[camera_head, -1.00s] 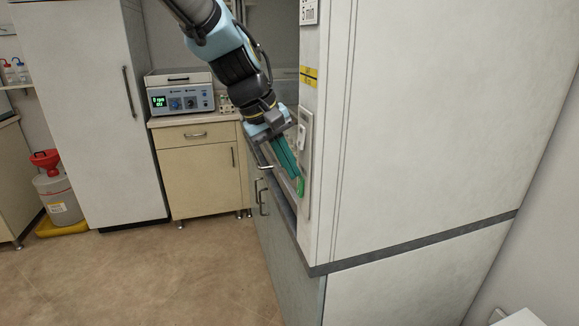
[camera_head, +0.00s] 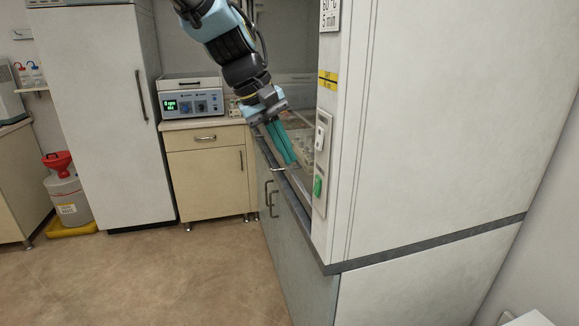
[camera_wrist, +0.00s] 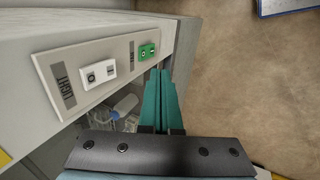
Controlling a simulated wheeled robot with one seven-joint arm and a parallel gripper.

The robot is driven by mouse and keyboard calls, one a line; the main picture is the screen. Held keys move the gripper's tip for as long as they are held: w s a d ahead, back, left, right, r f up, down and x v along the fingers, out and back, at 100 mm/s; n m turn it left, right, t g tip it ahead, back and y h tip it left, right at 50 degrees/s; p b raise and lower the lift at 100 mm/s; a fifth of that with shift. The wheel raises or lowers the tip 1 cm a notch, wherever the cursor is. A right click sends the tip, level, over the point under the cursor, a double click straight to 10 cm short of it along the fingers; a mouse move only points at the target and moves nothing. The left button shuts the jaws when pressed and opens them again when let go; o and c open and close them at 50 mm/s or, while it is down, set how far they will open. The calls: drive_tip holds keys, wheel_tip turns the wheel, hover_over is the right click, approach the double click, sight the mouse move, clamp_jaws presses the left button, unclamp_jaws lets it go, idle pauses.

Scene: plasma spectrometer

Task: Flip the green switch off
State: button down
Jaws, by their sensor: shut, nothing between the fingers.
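The green switch (camera_head: 318,187) sits low on a pale panel on the narrow front edge of the large white cabinet. In the wrist view the fingertips (camera_wrist: 168,75) are just right of the green switch. The rocker position is too small to tell.
The cabinet (camera_head: 440,120) fills the right side, with an open work surface behind my gripper. A handle (camera_head: 270,195) is on its lower front. A bench device with a display (camera_head: 192,103) stands at the back.

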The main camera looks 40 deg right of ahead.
wheel_tip(320, 180, up, 6)
drive_tip(key=a+b, duration=0.1)
drive_tip(key=shift+w+r, duration=0.2)
idle(0.5)
drive_tip(key=w+a+f+n+t+y, duration=0.1)
drive_tip(key=w+a+f, duration=0.3)
drive_tip(key=a, duration=0.3)
drive_tip(key=w+a+f+n+t, duration=0.1)
drive_tip(key=w+a+f, duration=0.25)
drive_tip(key=a, duration=0.35)
drive_tip(key=w+a+f+t+y, duration=0.1)
drive_tip(key=w+a+f, duration=0.3)
drive_tip(key=a, duration=0.4)
drive_tip(key=s+a+f+y, duration=0.1)
drive_tip(key=a+f, duration=0.3)
drive_tip(key=a, duration=0.5)
drive_tip(key=s+a+f+n+y, duration=0.1)
drive_tip(key=s+a+f, duration=0.2)
drive_tip(key=a, duration=0.6)
drive_tip(key=shift+s+a+f, duration=0.15)
drive_tip(key=shift+s+f, duration=0.05)
drive_tip(key=shift+f, duration=0.4)
